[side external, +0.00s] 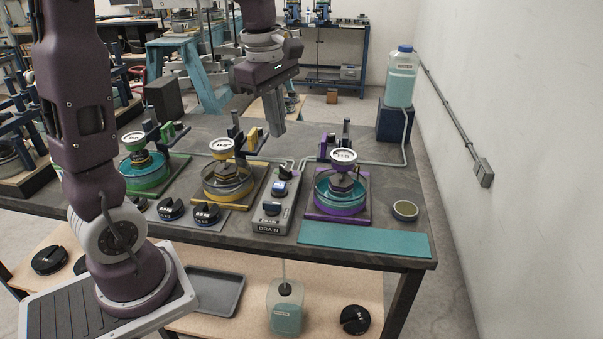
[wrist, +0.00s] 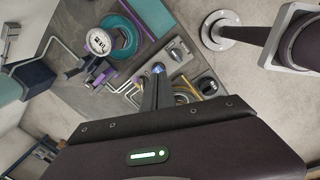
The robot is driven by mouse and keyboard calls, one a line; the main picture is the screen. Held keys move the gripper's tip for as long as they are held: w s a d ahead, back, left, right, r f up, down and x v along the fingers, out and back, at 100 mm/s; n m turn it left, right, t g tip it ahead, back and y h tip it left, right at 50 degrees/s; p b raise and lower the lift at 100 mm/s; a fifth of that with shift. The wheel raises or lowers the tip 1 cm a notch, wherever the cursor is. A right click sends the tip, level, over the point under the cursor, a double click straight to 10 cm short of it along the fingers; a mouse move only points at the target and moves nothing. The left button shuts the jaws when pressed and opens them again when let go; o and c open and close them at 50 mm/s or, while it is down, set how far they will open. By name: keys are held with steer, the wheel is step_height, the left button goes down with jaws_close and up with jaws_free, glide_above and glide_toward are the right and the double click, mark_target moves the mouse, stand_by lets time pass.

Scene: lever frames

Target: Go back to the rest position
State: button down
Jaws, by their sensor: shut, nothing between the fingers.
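My gripper (side external: 275,115) hangs above the grey table with its fingers together and nothing between them. In the side view it is over the rear middle of the table, behind the drain panel (side external: 273,208) and between the yellow and purple lever frames. In the wrist view the closed fingers (wrist: 158,75) point toward the panel. The purple lever frame (side external: 343,208) holds a dish with a teal content and a dial on top. The yellow lever frame (side external: 212,198) and the green lever frame (side external: 160,178) stand to its left. No frame touches my gripper.
A teal mat (side external: 364,240) and a small round dish (side external: 405,210) lie at the table's right. A water bottle (side external: 401,78) stands on a dark blue block (side external: 394,122) at the back right. Black round weights (side external: 207,213) sit near the front edge. The wall is on the right.

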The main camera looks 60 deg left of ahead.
steer(key=s+d+m+t, duration=0.2)
steer(key=s+d+m, duration=0.4)
steer(key=s+m, duration=0.2)
steer(key=s+d+m+t, duration=0.2)
steer(key=s+d+m, duration=0.4)
steer(key=s+m, duration=0.3)
steer(key=m, duration=0.4)
steer(key=shift+s+r, duration=0.15)
steer(key=shift+r, duration=0.2)
